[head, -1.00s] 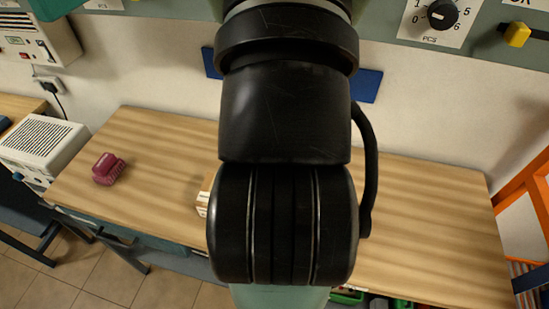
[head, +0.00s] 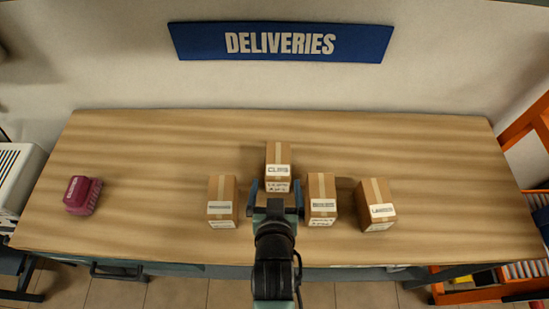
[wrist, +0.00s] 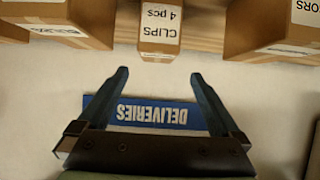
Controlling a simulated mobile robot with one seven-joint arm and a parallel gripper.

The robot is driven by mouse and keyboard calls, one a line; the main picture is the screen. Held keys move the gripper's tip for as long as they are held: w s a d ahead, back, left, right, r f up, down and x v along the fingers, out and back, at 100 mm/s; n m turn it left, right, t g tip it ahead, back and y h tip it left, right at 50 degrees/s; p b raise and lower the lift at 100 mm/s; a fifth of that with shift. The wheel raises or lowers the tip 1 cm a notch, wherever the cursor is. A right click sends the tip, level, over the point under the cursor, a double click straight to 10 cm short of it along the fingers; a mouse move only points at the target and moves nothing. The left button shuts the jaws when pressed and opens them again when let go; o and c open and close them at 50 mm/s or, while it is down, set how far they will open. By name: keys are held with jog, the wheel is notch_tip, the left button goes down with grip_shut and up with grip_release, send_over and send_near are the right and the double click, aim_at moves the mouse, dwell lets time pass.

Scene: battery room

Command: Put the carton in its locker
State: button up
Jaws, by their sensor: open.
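Several brown taped cartons with white labels stand on the wooden bench. The one labelled CLIPS (head: 278,156) is set farthest back; its label reads "CLIPS 4 pcs" in the wrist view (wrist: 160,30). Another carton (head: 222,190) stands to its left, and two, a nearer one (head: 321,187) and an outer one (head: 376,192), to its right; their labels are too small to read surely. My gripper (head: 277,186) is open and empty, in front of the CLIPS carton. In the wrist view the fingertips (wrist: 160,75) point toward it, with a gap between. No locker is clearly seen.
A blue DELIVERIES sign (head: 280,43) is on the wall behind. An orange rack (head: 525,125) stands at right, a white unit (head: 18,175) at left.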

aim_at(278, 164)
jog(key=shift+d+p+x, duration=0.15)
jog(key=shift+p+x, duration=0.1)
jog(key=shift+x, duration=2.65)
jog(key=shift+d+p+x, duration=0.1)
jog(key=shift+p+x, duration=0.15)
jog(key=shift+x, duration=2.6)
jog(key=c, duration=1.5)
jog(key=shift+r, duration=0.1)
grip_shut()
